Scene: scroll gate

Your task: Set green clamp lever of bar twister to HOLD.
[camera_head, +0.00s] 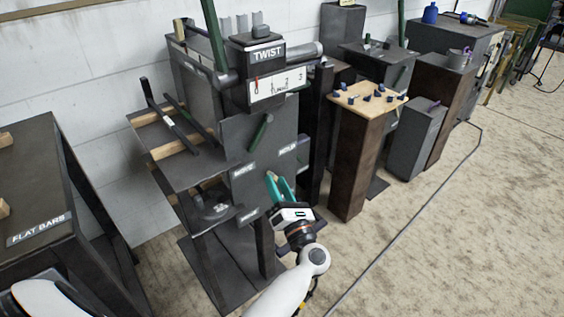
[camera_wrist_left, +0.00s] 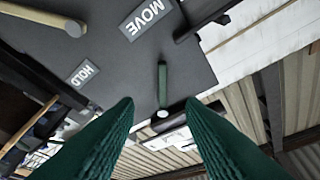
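The bar twister (camera_head: 265,55), labelled TWIST, stands left of centre in the head view with a grey front panel. A dark green lever (camera_head: 262,132) sticks out from the panel above small labels. In the left wrist view a green lever (camera_wrist_left: 162,85) shows beyond my fingertips, near the MOVE label (camera_wrist_left: 145,18); the HOLD label (camera_wrist_left: 85,77) is to its left. I cannot tell whether both views show the same lever. My left gripper (camera_head: 280,187) is in front of the lower panel, its green fingers apart and empty, hiding part of the panel. My right gripper is not in view.
A table labelled FLAT BARS (camera_head: 40,229) stands at left. A pedestal with a light wooden top (camera_head: 350,98) bearing several small dark pieces stands right of the twister. More dark pedestals are behind it. The floor (camera_head: 450,230) at right is clear.

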